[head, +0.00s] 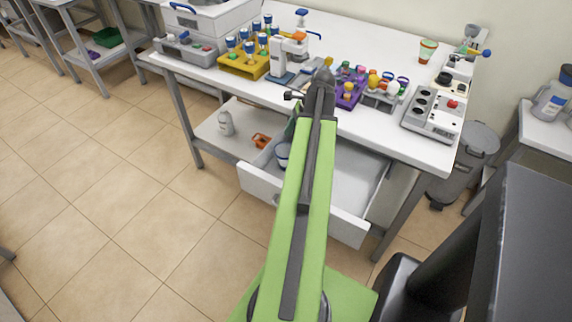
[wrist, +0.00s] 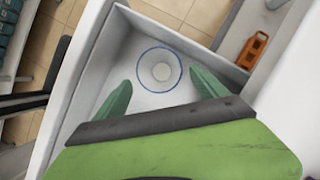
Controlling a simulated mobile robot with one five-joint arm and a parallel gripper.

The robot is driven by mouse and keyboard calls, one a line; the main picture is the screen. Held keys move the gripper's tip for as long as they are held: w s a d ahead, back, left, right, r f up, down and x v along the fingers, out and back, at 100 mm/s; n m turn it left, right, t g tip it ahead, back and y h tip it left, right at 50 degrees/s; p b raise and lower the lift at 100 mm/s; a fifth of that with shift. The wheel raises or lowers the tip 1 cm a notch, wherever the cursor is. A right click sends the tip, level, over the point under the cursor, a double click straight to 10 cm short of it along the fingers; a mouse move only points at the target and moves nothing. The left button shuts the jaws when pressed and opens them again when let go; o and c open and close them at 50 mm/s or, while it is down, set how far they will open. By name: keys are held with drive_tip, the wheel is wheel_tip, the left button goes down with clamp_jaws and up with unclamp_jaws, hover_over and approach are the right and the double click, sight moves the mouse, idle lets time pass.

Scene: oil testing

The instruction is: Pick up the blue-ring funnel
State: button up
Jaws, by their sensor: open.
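The blue-ring funnel (wrist: 147,66) is white with a thin blue rim and a pale round centre. It sits in the open white drawer, near the drawer's end wall in the wrist view. In the head view the funnel (head: 283,152) shows at the left end of the drawer (head: 349,226), partly hidden by my arm. My gripper (wrist: 160,77) is open, with its two green fingers spread. The fingertips appear on either side of the funnel's near part in the wrist view; I cannot tell the height gap.
The white table (head: 420,148) stands above the drawer, crowded with tube racks and instruments. An orange item (wrist: 254,50) lies on the lower shelf beside the drawer, near a white bottle (head: 226,123). The drawer's right part looks empty.

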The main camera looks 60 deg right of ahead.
sight(286, 149)
drive_tip(key=b+x, duration=0.2)
drive_tip(key=x, duration=0.2)
drive_tip(key=shift+f, duration=0.1)
drive_tip(key=b+x, duration=0.5)
drive_tip(key=shift+a+f, duration=0.1)
drive_tip(key=shift+f, duration=0.05)
drive_tip(key=c, duration=1.2)
drive_tip(key=shift+o, duration=0.2)
drive_tip(key=shift+r, duration=0.25)
wheel_tip(286, 149, up, 10)
drive_tip(key=p, duration=1)
drive_tip(key=shift+r, duration=0.1)
